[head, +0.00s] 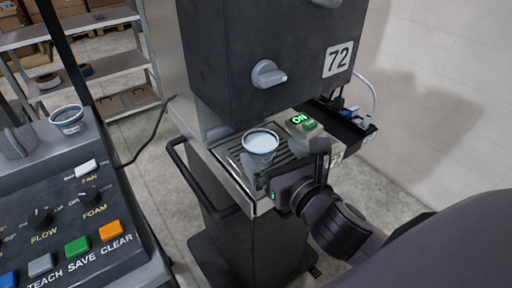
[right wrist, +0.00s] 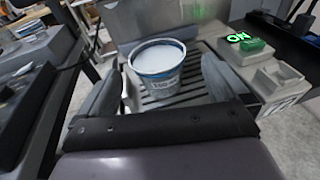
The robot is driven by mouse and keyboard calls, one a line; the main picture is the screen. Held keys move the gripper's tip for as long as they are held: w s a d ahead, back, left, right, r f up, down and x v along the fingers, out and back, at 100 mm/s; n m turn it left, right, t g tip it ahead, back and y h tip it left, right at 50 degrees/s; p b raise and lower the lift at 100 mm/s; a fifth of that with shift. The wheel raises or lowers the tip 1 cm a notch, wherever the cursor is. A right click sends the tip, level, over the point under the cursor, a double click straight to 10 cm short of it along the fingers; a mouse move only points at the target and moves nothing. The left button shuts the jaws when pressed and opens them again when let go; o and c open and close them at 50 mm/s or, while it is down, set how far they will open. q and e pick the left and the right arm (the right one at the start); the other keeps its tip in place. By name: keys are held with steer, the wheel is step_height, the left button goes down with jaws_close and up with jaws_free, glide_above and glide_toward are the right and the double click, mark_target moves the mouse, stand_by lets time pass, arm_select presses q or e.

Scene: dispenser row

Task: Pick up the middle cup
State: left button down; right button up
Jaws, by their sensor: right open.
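A white cup with a blue rim band (head: 260,146) stands upright on the slatted drip tray (head: 230,154) of the dispenser marked 72, its top showing a pale white surface. My right gripper (head: 288,168) is at the front right of this cup, low beside it. In the right wrist view the cup (right wrist: 158,72) stands between the two spread fingers, with gaps visible at the sides. Printing shows on its front. A second blue-banded cup (head: 67,119) stands on the machine at the left. My left gripper is not in view.
The dark dispenser body (head: 262,52) with a grey knob (head: 268,74) overhangs the tray. A lit ON switch box (head: 304,126) is close right of the cup. A control panel (head: 75,222) fills the left front. Shelves (head: 112,58) stand behind; a wall is at right.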

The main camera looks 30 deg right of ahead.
mark_target(255, 138)
steer(key=shift+w+f, duration=0.25)
steer(key=shift+w, duration=0.65)
steer(key=shift+w+f, duration=0.2)
steer(key=shift+w, duration=0.75)
steer(key=shift+w+f, duration=0.25)
steer(key=shift+w, duration=0.65)
steer(key=c, duration=1.1)
steer(key=shift+r, duration=0.1)
